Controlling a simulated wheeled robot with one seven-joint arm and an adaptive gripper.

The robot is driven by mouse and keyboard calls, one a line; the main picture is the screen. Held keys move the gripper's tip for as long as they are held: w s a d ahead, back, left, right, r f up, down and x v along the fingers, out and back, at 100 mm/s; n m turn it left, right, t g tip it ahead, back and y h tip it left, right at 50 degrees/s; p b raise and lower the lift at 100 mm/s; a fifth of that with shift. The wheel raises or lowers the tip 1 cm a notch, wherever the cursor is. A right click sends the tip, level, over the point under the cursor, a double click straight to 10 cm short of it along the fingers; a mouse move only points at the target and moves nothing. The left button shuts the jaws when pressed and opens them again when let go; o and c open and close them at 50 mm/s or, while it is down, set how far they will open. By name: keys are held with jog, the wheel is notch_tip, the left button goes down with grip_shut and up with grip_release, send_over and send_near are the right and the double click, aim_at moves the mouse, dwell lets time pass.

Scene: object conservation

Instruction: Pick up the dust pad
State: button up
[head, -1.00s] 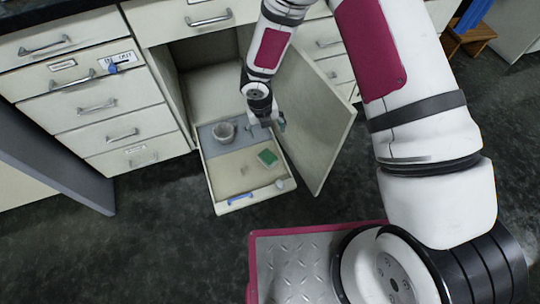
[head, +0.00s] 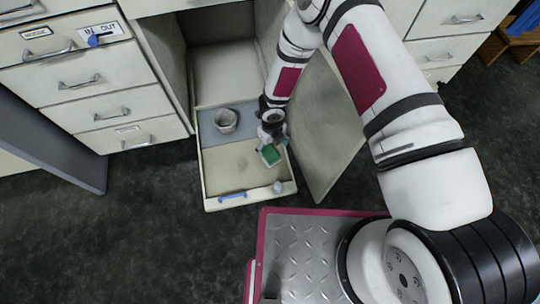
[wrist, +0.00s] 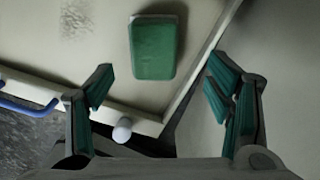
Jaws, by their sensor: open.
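The dust pad appears to be the green rectangular block (wrist: 153,48), lying on the pale floor of the pulled-out drawer (head: 222,171). In the wrist view it is at the upper middle, ahead of and between the fingers. In the head view the pad (head: 269,158) is partly hidden by my gripper (head: 271,146), which is above it. My gripper (wrist: 158,85) is open, with its teal-lined fingers wide apart and nothing between the tips. I cannot tell the exact height gap.
The open cabinet door (head: 325,135) stands close on the right.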

aim_at(269, 153)
jog(key=shift+s+a+f+b, duration=0.15)
jog(key=shift+f+b, duration=0.6)
jog(key=shift+f, duration=0.75)
jog(key=shift+w+a+f+b, duration=0.1)
jog(key=shift+a+f+b, duration=0.15)
jog(key=shift+f+b, duration=0.85)
jog(key=shift+f+p, duration=0.3)
jog(key=shift+p, duration=0.1)
jog(key=shift+s, duration=0.1)
jog(key=c, duration=1.4)
jog(key=shift+r, duration=0.15)
jog(key=shift+c, duration=0.2)
notch_tip(269, 153, up, 10)
jog(key=p, duration=0.4)
